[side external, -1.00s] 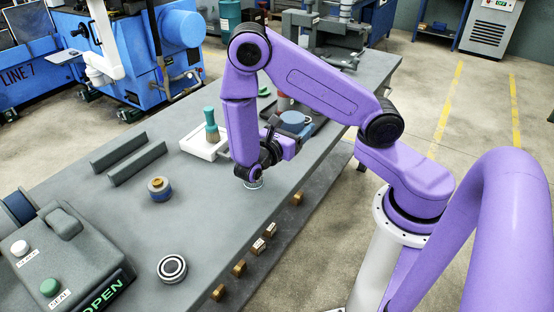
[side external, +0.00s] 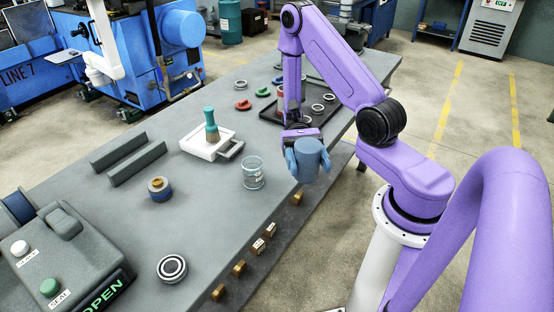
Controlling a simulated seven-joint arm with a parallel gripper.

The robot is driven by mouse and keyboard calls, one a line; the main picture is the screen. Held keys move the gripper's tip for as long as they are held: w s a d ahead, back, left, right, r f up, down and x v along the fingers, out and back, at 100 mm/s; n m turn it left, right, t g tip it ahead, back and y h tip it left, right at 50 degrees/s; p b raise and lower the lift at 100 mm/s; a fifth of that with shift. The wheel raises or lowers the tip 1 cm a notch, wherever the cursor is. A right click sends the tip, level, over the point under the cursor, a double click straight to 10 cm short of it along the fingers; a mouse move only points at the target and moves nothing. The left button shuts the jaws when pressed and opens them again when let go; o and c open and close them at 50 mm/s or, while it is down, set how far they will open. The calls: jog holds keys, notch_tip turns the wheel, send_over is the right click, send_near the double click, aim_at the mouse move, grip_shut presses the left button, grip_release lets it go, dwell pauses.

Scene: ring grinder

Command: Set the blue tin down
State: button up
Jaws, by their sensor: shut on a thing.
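The blue tin (side external: 307,152) is a plain blue-grey cylinder. My gripper (side external: 308,167) is shut on it, with a blue finger on each side and the purple gripper body above and behind it. In the picture the tin overlaps the table's front edge, right of the clear glass jar (side external: 253,174) and apart from it. It looks held up in the air, but its exact height is hard to tell. Whatever is inside the tin does not show.
A dark tray (side external: 268,112) with rings lies behind the gripper. Red and green pieces lie left of it. A white tray (side external: 196,146) holds a teal brush (side external: 211,125).

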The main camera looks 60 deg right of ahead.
jog(key=w+d+f+m+t, duration=0.1)
jog(key=w+d+m+t, duration=0.4)
jog(key=w+m+t, duration=0.55)
jog(key=w+d+f+m+t, duration=0.1)
jog(key=w+d+m+t, duration=0.55)
jog(key=t, duration=0.65)
jog(key=shift+n+y, duration=0.3)
jog(key=shift+n, duration=0.3)
jog(key=shift+w+a+f, duration=0.1)
jog(key=shift+a+f, duration=0.05)
jog(key=shift+f, duration=1.1)
jog(key=shift+w+a+f, duration=0.1)
jog(key=shift+f, duration=1.1)
jog(key=shift+w+a+f, duration=0.1)
jog(key=shift+a+f, duration=0.05)
jog(key=shift+f, duration=1.1)
jog(key=shift+s+f, duration=0.1)
jog(key=shift+f, duration=0.05)
jog(key=o, duration=1.2)
